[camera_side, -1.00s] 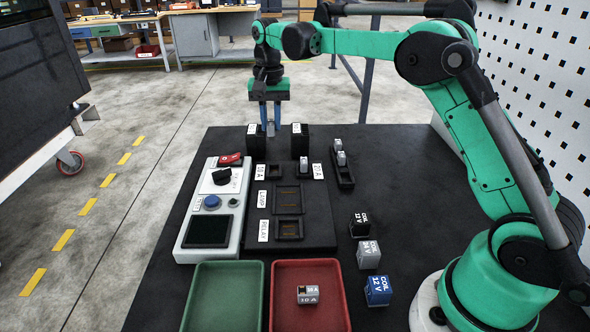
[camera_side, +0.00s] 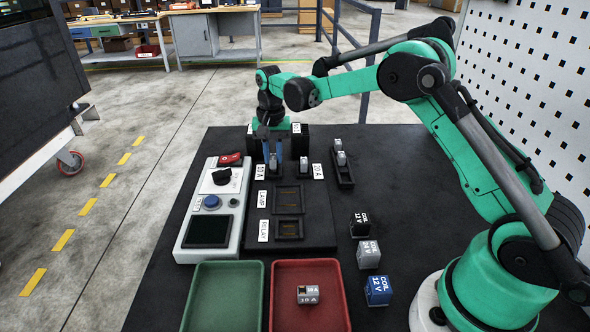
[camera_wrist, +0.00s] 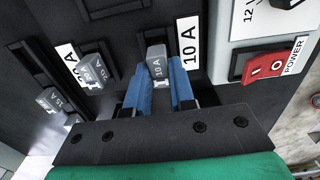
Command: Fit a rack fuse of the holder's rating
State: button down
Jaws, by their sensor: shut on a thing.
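My gripper (camera_side: 272,150) is shut on a grey fuse marked 10 A (camera_wrist: 157,66), and its blue fingers flank the fuse in the wrist view (camera_wrist: 159,78). The fuse is at the holder with the 10 A label (camera_wrist: 188,43), on the black board. Its lower end is hidden, so I cannot tell how deep it sits. Beside it, another grey fuse (camera_side: 303,165) stands in the holder labelled 20 A (camera_side: 318,171). The rack (camera_side: 345,180) to the right holds grey fuses (camera_side: 341,158).
A grey control panel (camera_side: 191,245) with a red power switch (camera_wrist: 270,66) stands left of the board. A green tray (camera_side: 196,290) is empty; a red tray (camera_side: 335,266) holds a grey 10 A block (camera_side: 308,295). Several coil blocks (camera_side: 368,255) stand at right.

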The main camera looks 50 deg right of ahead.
aim_at(273, 156)
jog(key=shift+f, duration=0.5)
dwell(0.6)
dwell(0.3)
jog(key=c, duration=0.7)
grip_release()
jog(key=shift+o, duration=0.2)
notch_tip(273, 156, up, 6)
jog(key=shift+s+a+r, duration=0.1)
jog(key=shift+s+r, duration=0.05)
jog(key=shift+r, duration=0.05)
jog(key=s+a+r+n+t, duration=0.3)
jog(key=s+r, duration=0.3)
jog(key=s+a+f+n+t, duration=0.1)
jog(key=s+n+t, duration=0.1)
jog(key=s, duration=0.4)
jog(key=s+a+n+t, duration=0.2)
jog(key=s+n, duration=0.2)
jog(key=s, duration=0.2)
jog(key=shift+f, duration=0.35)
